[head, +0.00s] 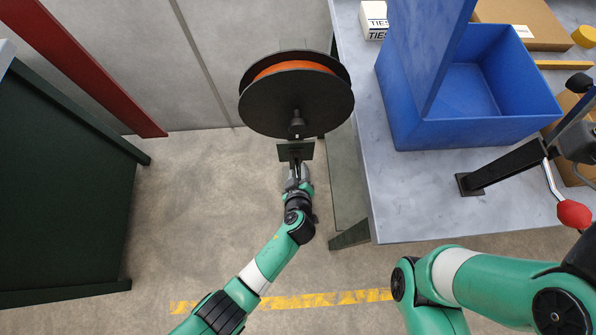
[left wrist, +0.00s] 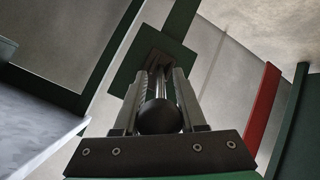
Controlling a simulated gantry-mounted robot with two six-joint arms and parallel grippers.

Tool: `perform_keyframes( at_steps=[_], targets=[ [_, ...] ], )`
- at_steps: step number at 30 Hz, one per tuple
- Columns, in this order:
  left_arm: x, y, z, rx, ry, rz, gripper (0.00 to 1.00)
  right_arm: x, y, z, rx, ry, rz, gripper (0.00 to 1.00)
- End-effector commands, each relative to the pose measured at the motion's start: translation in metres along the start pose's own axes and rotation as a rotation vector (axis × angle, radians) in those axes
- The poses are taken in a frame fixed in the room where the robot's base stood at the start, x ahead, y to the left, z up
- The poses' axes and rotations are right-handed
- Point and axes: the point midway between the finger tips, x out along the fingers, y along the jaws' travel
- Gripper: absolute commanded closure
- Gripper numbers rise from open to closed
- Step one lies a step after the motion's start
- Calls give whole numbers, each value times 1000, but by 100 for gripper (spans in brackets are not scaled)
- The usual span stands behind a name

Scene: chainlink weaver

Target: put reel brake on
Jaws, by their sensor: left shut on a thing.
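The reel (head: 290,115) has black discs with orange line wound between them, and its hub faces me in the head view. Below the hub is a dark green plate (head: 303,153), also seen in the left wrist view (left wrist: 131,64). A lever, seemingly the reel brake, comes out of the plate and ends in a black ball knob (left wrist: 160,117). My left gripper (head: 297,173) is shut on this lever, with a finger on each side in the left wrist view (left wrist: 157,95). The lever's exact angle is hard to tell. My right gripper is not in view.
A grey bench (head: 410,205) stands right of the reel with a blue bin (head: 430,128), a white box (head: 373,20) and a crank with a red knob (head: 573,214). A dark green cabinet (head: 65,190) is at left. The floor (head: 200,200) between is clear.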

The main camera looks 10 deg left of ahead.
Motion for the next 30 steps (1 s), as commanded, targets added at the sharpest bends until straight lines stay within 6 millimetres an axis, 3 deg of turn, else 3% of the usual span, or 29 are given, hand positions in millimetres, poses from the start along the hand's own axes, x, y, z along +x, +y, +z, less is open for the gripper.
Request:
perform_keyframes(
  at_steps=[1,10,30],
  targets=[
    [5,-4,8,2,17,15,100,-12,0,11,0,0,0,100],
    [10,-13,20,16,185,125,100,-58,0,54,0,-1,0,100],
    [14,-18,28,30,459,308,100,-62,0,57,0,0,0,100]
  ],
)
